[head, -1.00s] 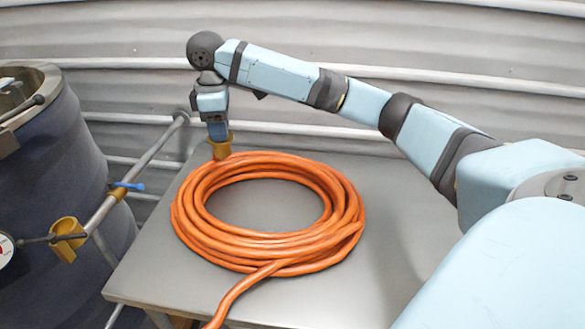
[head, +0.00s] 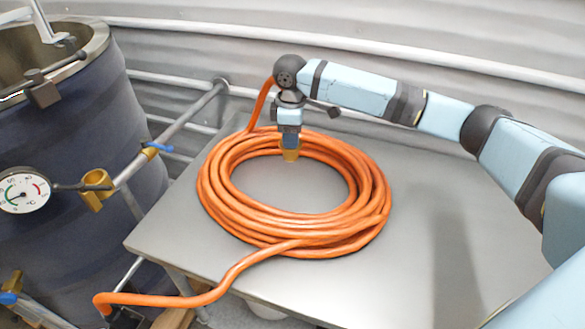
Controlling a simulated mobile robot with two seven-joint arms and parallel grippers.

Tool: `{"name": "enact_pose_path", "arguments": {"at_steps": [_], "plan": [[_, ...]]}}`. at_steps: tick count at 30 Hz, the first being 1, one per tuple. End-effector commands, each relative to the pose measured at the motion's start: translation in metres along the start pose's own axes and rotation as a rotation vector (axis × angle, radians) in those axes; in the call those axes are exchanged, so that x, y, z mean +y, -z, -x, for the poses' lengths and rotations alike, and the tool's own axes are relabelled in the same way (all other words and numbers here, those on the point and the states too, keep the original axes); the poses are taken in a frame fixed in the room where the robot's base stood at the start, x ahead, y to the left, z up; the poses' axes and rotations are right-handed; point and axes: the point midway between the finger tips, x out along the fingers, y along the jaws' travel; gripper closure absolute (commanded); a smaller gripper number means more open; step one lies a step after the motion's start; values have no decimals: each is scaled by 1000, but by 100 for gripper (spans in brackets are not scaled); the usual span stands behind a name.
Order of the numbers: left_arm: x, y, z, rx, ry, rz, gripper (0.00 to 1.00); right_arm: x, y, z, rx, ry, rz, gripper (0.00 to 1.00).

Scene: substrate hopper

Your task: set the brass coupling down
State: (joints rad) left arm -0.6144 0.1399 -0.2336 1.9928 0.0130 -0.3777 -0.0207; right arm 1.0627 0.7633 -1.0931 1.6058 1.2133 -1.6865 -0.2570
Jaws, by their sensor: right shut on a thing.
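The brass coupling (head: 290,156) is a small brass-coloured piece at the tips of my right gripper (head: 290,146), which points straight down and is shut on it. The coupling shows against the far inner side of the orange hose coil (head: 215,195); I cannot tell whether it touches the hose or the table. A length of orange hose (head: 260,104) rises from the back of the coil and goes out of sight behind my right wrist. My left gripper is not in view.
The coil lies on a grey metal table (head: 430,235), bare at its right. A hose length hangs over the front edge. At the left are a dark drum (head: 75,135), a pressure gauge (head: 22,193) and a pipe (head: 180,122) with a brass fitting (head: 97,188). A ribbed wall stands behind.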

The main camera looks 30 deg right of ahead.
Motion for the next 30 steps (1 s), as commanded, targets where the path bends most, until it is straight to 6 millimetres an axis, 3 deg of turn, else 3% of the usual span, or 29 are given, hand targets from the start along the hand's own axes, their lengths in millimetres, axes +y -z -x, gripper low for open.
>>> {"name": "enact_pose_path", "arguments": {"at_steps": [3,7,14,21,30], "plan": [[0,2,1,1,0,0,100,0,-1,-31,-3,1,0,92],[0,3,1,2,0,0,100,0,0,-55,-1,1,-1,92],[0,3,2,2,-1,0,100,0,0,-72,0,0,-1,92],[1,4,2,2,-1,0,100,0,0,-105,-1,1,0,92],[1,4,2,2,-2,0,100,0,0,-109,1,0,0,92]]}}
